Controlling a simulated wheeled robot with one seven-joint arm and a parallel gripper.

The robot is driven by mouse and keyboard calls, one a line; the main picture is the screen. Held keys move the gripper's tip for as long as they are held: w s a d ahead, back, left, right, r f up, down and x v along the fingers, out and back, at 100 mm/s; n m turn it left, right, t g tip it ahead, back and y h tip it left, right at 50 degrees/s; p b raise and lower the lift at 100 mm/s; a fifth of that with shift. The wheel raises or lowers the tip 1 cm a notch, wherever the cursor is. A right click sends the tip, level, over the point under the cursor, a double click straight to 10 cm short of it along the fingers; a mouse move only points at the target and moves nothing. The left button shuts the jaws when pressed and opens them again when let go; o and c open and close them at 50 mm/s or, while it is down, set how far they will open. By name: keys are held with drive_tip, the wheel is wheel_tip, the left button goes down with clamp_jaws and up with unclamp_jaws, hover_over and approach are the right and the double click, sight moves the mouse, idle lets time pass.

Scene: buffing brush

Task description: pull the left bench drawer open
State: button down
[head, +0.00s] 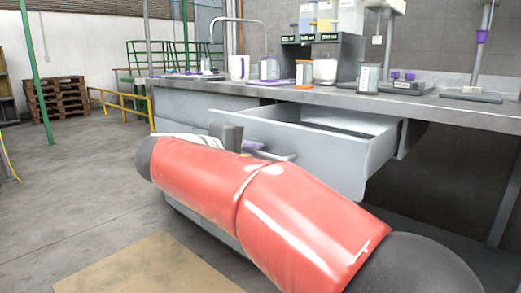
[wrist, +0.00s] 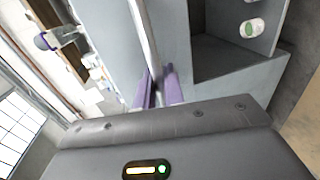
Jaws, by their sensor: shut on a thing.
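The bench drawer (head: 325,150) stands pulled out from under the bench top, and its open inside shows behind the pale grey front. The drawer front also shows in the wrist view (wrist: 180,40). Its bar handle (wrist: 146,35) runs between the purple fingers of my gripper (wrist: 158,88), which is shut on it. In the head view my red arm covers the lower part of the drawer front and most of my gripper; a bit of purple finger (head: 252,145) shows near the handle (head: 276,156).
The bench top (head: 450,108) carries a white mug (head: 239,67), jars, a dispenser (head: 335,58) and stands. A green and white item (wrist: 252,27) shows at the drawer's open inside in the wrist view. A flat tan board (head: 150,268) lies on the floor; the floor at left is clear.

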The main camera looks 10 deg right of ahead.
drive_tip(key=shift+s, duration=0.1)
drive_tip(key=c, duration=1.6)
unclamp_jaws()
drive_tip(key=shift+c, duration=0.2)
drive_tip(key=p+v, duration=0.1)
drive_tip(key=v, duration=0.7)
drive_tip(key=shift+f, duration=0.1)
